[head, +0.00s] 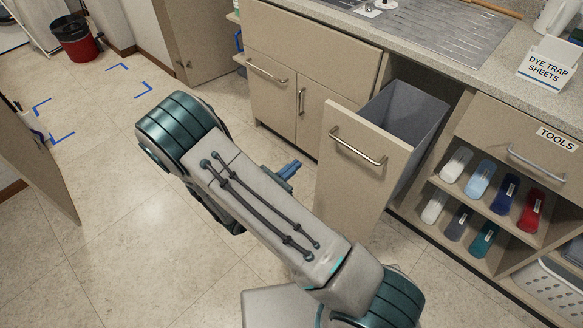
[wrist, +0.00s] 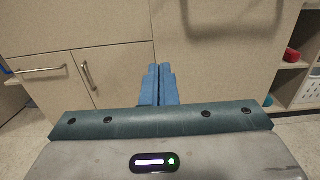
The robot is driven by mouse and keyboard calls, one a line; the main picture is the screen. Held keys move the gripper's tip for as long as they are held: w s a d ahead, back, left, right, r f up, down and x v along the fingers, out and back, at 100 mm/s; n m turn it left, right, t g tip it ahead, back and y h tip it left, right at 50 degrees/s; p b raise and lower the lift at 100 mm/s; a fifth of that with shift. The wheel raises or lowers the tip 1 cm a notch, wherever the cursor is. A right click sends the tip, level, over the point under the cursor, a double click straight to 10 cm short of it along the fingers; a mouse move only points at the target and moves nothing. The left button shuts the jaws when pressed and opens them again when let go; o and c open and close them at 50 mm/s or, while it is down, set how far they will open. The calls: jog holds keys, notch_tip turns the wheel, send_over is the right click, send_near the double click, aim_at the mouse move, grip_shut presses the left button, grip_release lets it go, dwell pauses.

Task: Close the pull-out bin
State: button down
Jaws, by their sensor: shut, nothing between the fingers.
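The pull-out bin (head: 339,182) stands open in the head view, its beige front panel well forward of the cabinet. A metal bar handle (head: 357,147) crosses the panel, and the grey bin tub (head: 408,113) shows behind it. My gripper (head: 291,168) is low, to the left of the panel, with its blue fingers shut and empty. In the wrist view the shut fingers (wrist: 157,84) point at a beige panel (wrist: 215,60) that fills the upper middle. I cannot tell whether the fingertips touch it.
Cabinet doors (head: 296,107) with handles stand left of the bin. On the right are a shelf of bottles (head: 480,180), a TOOLS drawer (head: 530,135) and a white basket (head: 550,285). A red bin (head: 77,40) is far left. The floor (head: 120,220) on the left is clear.

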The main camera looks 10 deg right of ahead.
aim_at(323, 142)
jog(key=x, duration=1)
jog(key=shift+w+d, duration=0.2)
